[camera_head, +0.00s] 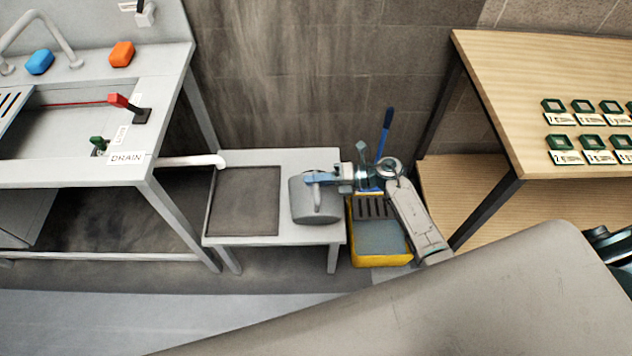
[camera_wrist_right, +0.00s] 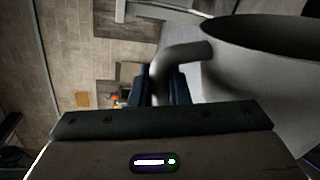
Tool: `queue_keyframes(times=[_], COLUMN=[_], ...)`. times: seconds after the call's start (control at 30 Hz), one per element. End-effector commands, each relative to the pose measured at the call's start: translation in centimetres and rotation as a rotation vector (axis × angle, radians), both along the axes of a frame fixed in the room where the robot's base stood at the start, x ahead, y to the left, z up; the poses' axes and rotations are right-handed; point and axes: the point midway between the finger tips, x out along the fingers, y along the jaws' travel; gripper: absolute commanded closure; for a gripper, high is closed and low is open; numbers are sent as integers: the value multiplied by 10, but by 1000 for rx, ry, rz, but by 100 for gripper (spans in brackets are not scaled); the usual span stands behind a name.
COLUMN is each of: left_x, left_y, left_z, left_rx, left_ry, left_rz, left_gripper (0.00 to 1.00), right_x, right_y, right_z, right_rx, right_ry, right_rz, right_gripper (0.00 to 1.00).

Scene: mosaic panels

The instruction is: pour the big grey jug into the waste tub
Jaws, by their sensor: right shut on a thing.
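The big grey jug (camera_head: 315,207) is at the right end of the low white table and looks about upright. I cannot tell whether it rests on the table or hangs just above it. My right gripper (camera_head: 318,179) is shut on the jug's handle. In the right wrist view the blue fingers (camera_wrist_right: 165,86) close around the curved handle, and the jug (camera_wrist_right: 255,85) fills the right side with its dark opening showing. A yellow tub (camera_head: 382,240) with a slotted dark grille stands on the floor right of the table, partly under my right arm. My left gripper is not in view.
The low table (camera_head: 291,239) has a dark square panel (camera_head: 243,203) on its left. A white drain pipe (camera_head: 192,161) ends above it from the sink bench (camera_head: 165,100). A blue stick (camera_head: 386,130) rises behind the tub. A wooden table (camera_head: 510,100) with several green-framed pieces stands right.

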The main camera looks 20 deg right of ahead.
Motion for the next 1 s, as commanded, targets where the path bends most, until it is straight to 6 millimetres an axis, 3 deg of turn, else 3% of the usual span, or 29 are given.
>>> queue_keyframes(times=[1.0], left_x=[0], left_y=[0], left_z=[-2], left_rx=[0], left_ry=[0], left_rz=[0], left_gripper=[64], right_x=[26], right_y=[-7], right_z=[9], right_rx=[24], right_ry=[82], right_rz=[0], right_gripper=[100])
